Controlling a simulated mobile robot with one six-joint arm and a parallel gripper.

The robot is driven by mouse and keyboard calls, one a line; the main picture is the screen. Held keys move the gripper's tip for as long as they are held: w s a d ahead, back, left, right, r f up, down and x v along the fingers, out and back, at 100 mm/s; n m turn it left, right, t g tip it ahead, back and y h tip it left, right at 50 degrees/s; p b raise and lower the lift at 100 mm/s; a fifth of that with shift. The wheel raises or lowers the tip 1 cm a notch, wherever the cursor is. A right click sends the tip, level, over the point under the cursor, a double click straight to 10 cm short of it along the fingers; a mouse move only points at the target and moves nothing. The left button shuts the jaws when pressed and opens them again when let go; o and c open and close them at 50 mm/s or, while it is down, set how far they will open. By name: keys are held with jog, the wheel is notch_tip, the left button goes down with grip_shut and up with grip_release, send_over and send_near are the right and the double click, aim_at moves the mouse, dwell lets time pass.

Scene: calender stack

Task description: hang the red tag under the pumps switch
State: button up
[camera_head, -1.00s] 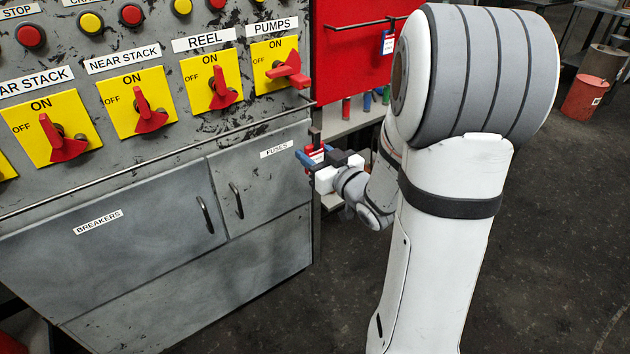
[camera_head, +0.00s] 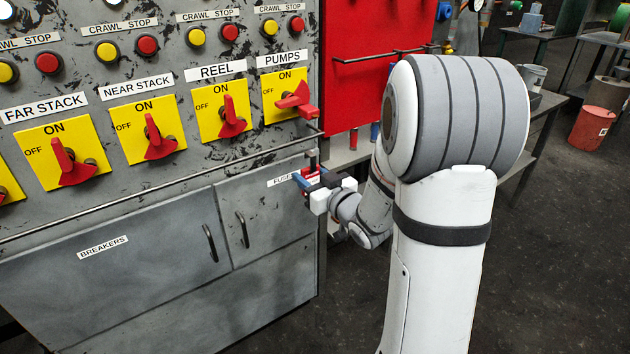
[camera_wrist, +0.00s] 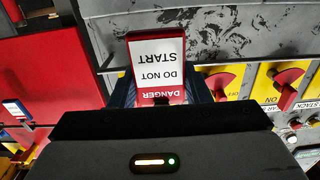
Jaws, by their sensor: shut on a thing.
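My gripper (camera_head: 308,182) is shut on the red tag (camera_head: 312,172), in front of the cabinet near its right edge, below the pumps switch. In the wrist view the tag (camera_wrist: 157,66) shows its white face, reading DANGER DO NOT START upside down, between my fingers. The pumps switch (camera_head: 295,98) is a red handle on a yellow ON/OFF plate under the PUMPS label. Its handle lies sideways, while the neighbouring handles stand more upright. The tag's upper end and any contact with the panel cannot be told.
A thin rail (camera_head: 170,177) runs across the panel below the switches, just above my gripper. The reel switch (camera_head: 232,118) is left of pumps. A red board (camera_head: 362,60) with a peg bar (camera_head: 375,56) stands to the right. The FUSES label (camera_head: 283,180) is partly covered.

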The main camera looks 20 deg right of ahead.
jog(key=x, duration=0.3)
jog(key=p+x, duration=0.1)
jog(key=x, duration=0.3)
jog(key=f+x, duration=0.1)
jog(key=x, duration=0.2)
jog(key=shift+w+a, duration=0.1)
jog(key=shift+w, duration=0.15)
dwell(0.3)
dwell(0.4)
jog(key=o, duration=1)
jog(key=shift+o, duration=0.2)
